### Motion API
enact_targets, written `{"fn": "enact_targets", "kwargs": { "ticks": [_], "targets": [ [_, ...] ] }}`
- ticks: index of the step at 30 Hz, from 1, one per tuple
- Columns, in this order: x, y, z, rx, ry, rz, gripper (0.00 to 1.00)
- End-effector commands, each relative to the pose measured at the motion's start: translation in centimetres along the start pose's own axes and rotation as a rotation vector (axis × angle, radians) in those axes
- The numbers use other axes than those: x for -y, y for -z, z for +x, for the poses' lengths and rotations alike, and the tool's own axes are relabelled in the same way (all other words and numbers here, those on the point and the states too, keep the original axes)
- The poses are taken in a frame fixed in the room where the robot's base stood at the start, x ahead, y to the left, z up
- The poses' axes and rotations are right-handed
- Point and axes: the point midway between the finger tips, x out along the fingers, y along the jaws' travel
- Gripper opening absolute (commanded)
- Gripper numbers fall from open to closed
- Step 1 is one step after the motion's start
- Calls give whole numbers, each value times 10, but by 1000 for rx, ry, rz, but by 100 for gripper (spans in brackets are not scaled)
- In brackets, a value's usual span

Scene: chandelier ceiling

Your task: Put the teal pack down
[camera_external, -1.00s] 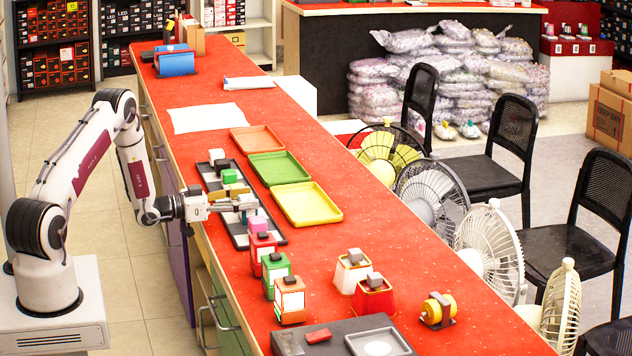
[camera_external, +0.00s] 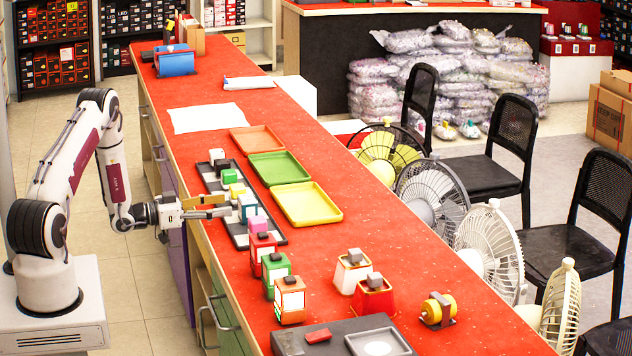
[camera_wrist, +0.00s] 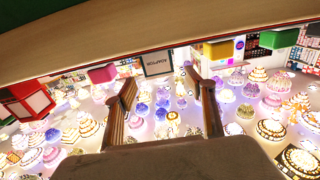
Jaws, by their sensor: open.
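The teal pack (camera_external: 248,208) looks like a small block with a pale top and a bluish-teal side. My gripper (camera_external: 226,206) is level and points right, at the counter's left edge just left of the teal pack. Its two fingers are apart with nothing between them. In the wrist view the open fingers (camera_wrist: 168,100) also show empty. I cannot pick out the teal pack in the wrist view.
Orange (camera_external: 257,139), green (camera_external: 279,168) and yellow (camera_external: 307,204) trays lie right of the dark tray, looking empty. Red (camera_external: 262,250), green (camera_external: 276,270) and orange (camera_external: 290,300) containers stand in front.

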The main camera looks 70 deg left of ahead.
Motion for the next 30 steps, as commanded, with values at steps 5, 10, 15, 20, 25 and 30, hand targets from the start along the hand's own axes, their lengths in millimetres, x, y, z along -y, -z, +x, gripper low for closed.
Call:
{"fn": "enact_targets", "kwargs": {
  "ticks": [5,10,15,20,25,30],
  "targets": [
    [0,0,0,0,0,0,55],
    [0,0,0,0,0,0,55],
    [0,0,0,0,0,0,55],
    [0,2,2,6,1,5,55],
    [-2,11,13,37,6,29,55],
    [-5,27,30,94,21,72,55]
  ]
}}
